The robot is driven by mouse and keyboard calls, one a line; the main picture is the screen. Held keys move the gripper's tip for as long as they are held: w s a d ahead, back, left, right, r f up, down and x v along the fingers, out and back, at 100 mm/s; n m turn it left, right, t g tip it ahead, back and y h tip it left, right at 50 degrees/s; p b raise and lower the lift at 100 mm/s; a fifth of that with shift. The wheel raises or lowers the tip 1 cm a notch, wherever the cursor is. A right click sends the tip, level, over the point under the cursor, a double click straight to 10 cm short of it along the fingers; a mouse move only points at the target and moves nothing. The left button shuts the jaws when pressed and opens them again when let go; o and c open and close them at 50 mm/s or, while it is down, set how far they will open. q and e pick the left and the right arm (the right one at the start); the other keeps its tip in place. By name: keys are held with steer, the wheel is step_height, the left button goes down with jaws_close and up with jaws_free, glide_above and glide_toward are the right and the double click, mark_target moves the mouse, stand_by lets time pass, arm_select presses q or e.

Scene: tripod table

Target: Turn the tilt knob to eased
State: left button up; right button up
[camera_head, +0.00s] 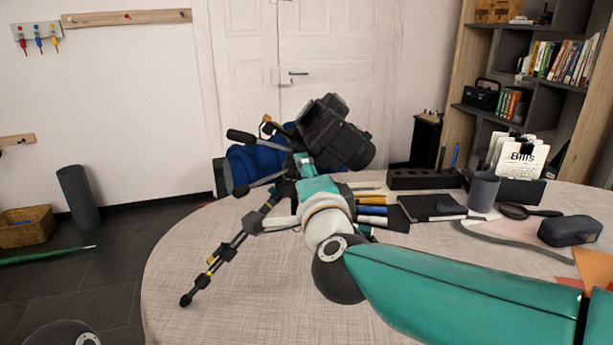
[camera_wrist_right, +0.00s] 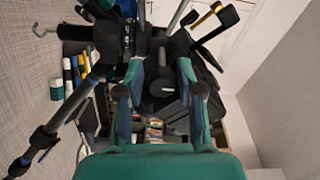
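A black camera (camera_head: 335,135) sits on a tripod head above the table, beside a dark blue bag-like shape (camera_head: 255,165). A tripod leg (camera_head: 225,255) reaches down to the tabletop at the left. My right gripper (camera_head: 300,165) is at the tripod head and partly hidden by its own wrist. In the right wrist view its two fingers (camera_wrist_right: 161,68) are apart. A dark round part with a grey centre (camera_wrist_right: 163,88), possibly the tilt knob, shows between them; I cannot tell whether they touch it. Its setting is unreadable. My left gripper is out of view.
Black handles (camera_wrist_right: 215,30) and a yellow-marked lever (camera_wrist_right: 205,17) stick out close to the fingers. Markers (camera_head: 371,210), a black notebook (camera_head: 430,208), a grey cup (camera_head: 483,191) and a dark case (camera_head: 570,231) lie to the right. The table's front left (camera_head: 240,310) is clear.

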steer(key=shift+s, duration=0.1)
steer(key=s+d, duration=0.2)
steer(key=s, duration=0.9)
steer(key=shift+s+d, duration=0.15)
steer(key=shift+s, duration=0.15)
steer(key=shift+f, duration=0.1)
